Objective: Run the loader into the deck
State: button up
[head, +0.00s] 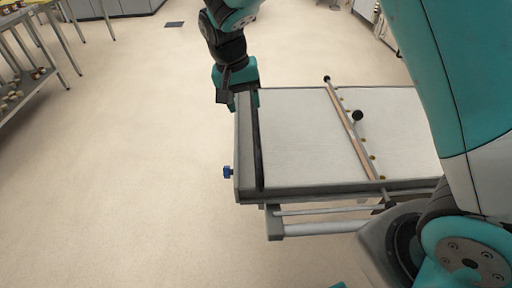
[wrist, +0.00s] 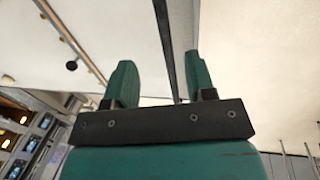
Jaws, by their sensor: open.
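The loader (head: 305,150) is a flat, pale-topped bed on a metal frame in the middle of the head view. A dark strip (head: 257,150) runs along its left end, with a blue knob (head: 228,172) on the side. A wooden bar with black knobs (head: 350,130) crosses the bed. My gripper (head: 231,104) is at the loader's far left corner. In the wrist view my gripper (wrist: 162,80) has its two teal fingers apart, with a dark edge of the loader (wrist: 167,40) showing between them. I cannot tell whether a finger touches it.
A metal rack (head: 30,90) with small round items stands at the left. Cabinets (head: 115,7) line the back. The pale floor (head: 130,180) left of the loader is clear. Lit, window-like panels (wrist: 20,120) show at the lower left of the wrist view.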

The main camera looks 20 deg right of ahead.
aim_at(257, 147)
jog(key=d+f, duration=0.1)
jog(key=f, duration=0.4)
jog(key=d+f, duration=0.1)
jog(key=f, duration=0.4)
jog(key=s+f, duration=0.1)
jog(key=f, duration=0.4)
jog(key=shift+d+f, duration=0.1)
jog(key=shift+d, duration=0.3)
jog(key=shift+c, duration=0.4)
grip_shut()
